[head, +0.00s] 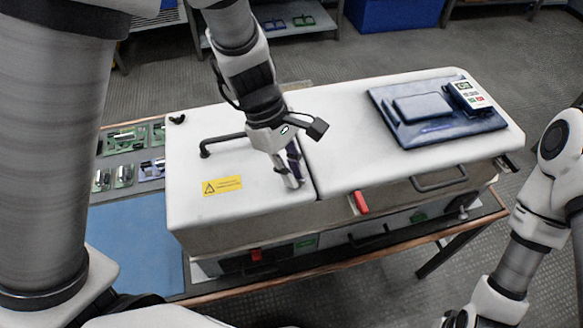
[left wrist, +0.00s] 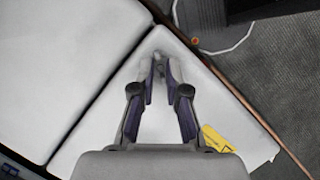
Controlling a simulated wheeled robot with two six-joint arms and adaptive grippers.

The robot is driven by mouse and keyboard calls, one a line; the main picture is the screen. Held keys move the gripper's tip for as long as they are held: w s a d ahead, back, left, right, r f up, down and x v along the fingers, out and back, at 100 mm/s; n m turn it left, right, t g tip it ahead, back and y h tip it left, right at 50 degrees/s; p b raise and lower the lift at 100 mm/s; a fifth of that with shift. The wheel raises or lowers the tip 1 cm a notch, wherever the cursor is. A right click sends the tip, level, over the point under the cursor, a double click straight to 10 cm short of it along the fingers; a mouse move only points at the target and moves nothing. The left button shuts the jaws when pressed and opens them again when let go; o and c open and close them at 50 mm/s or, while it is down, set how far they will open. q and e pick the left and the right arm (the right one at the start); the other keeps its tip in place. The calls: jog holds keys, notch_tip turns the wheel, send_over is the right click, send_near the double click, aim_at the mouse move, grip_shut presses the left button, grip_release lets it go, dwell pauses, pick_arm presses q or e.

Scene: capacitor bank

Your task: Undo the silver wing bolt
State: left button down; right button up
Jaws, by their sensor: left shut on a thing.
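My left gripper (head: 292,182) reaches down onto the white left cover (head: 235,170) of the cabinet, near its front edge and close to the seam with the right cover. In the left wrist view the fingers of the left gripper (left wrist: 158,62) converge at the cover and are shut on a small grey piece, the silver wing bolt (left wrist: 157,57). The fingers hide most of it, and its turn angle cannot be made out. In the head view the bolt is hidden behind the fingertips. My right arm shows at the right, its gripper out of view.
A black knob (head: 177,119) and a dark handle (head: 222,143) stand on the left cover, with a yellow warning label (head: 222,185). A blue tray (head: 430,125) with a meter (head: 468,97) lies on the right cover. A blue mat (head: 135,240) is bare at left.

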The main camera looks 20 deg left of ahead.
pick_arm(q)
jog(key=c, duration=1.2)
grip_release()
jog(key=v, duration=1.2)
